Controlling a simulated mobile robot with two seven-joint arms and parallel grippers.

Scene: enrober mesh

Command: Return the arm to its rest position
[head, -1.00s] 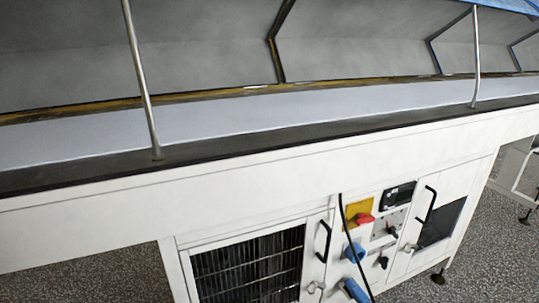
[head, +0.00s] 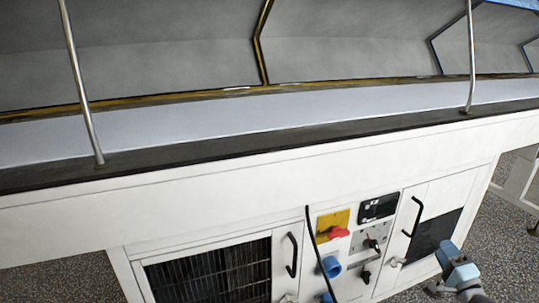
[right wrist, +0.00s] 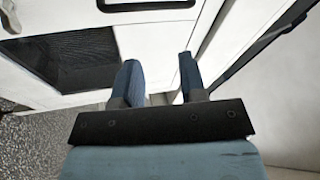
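My right gripper (right wrist: 158,62) shows in the right wrist view with its two blue-grey fingers apart and nothing between them. A white panel of the machine lies beyond the fingertips. In the head view, my blue and grey right arm end (head: 460,272) shows at the bottom right, in front of the cabinet's right end. My left gripper is out of both views.
The long white enrober machine (head: 250,200) fills the head view, with a pale mesh or belt bed (head: 280,118). Upright metal rods (head: 82,90) stand at its front edge. The cabinet front has door handles (head: 413,217), a red switch (head: 338,232) and blue plugs (head: 332,267).

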